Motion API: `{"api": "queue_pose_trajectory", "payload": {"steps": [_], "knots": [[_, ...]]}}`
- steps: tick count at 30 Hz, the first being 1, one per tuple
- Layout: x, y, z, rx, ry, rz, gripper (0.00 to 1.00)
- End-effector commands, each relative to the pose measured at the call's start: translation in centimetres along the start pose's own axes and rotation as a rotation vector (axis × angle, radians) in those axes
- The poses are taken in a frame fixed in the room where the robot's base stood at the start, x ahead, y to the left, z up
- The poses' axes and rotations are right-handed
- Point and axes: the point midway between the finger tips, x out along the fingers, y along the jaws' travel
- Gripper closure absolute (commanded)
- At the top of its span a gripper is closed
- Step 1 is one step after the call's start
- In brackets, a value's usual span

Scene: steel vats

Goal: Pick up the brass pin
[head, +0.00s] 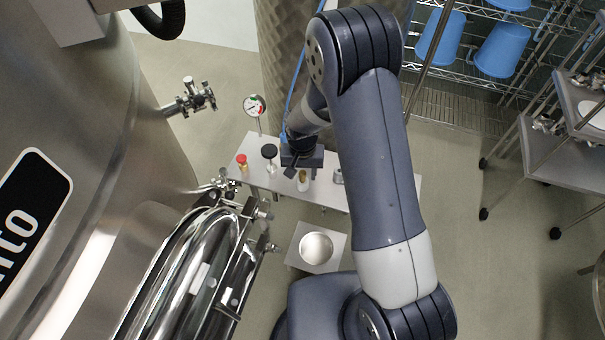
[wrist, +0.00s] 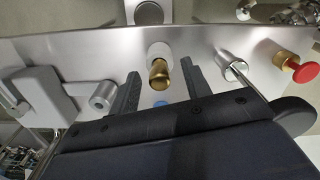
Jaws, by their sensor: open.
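The brass pin (wrist: 159,74) stands in a pale round holder (wrist: 160,50) on the steel bench. It shows in the wrist view between the two fingers of my gripper (wrist: 161,70), apart from both. In the head view the pin (head: 303,175) is just below my gripper (head: 297,163), which partly hides the bench around it. My gripper is open and empty, with one dark finger on each side of the pin. Whether the fingertips are level with the pin is hard to tell.
On the bench (head: 325,193) stand a red-topped brass piece (head: 242,161), a black knob (head: 269,152) and a grey cylinder (head: 338,177). A dial gauge (head: 254,105) rises behind. Steel vats crowd the left. A round steel dish (head: 316,247) is in front.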

Motion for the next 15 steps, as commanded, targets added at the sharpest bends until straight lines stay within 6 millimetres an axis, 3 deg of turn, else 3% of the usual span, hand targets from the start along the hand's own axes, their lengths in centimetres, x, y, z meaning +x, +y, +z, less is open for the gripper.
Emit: {"api": "queue_pose_trajectory", "payload": {"steps": [10,15], "knots": [[0.69,0.03,-0.02,0.0,0.001,0.0,0.54],[0.68,0.03,-0.01,0.0,0.001,0.0,0.67]]}}
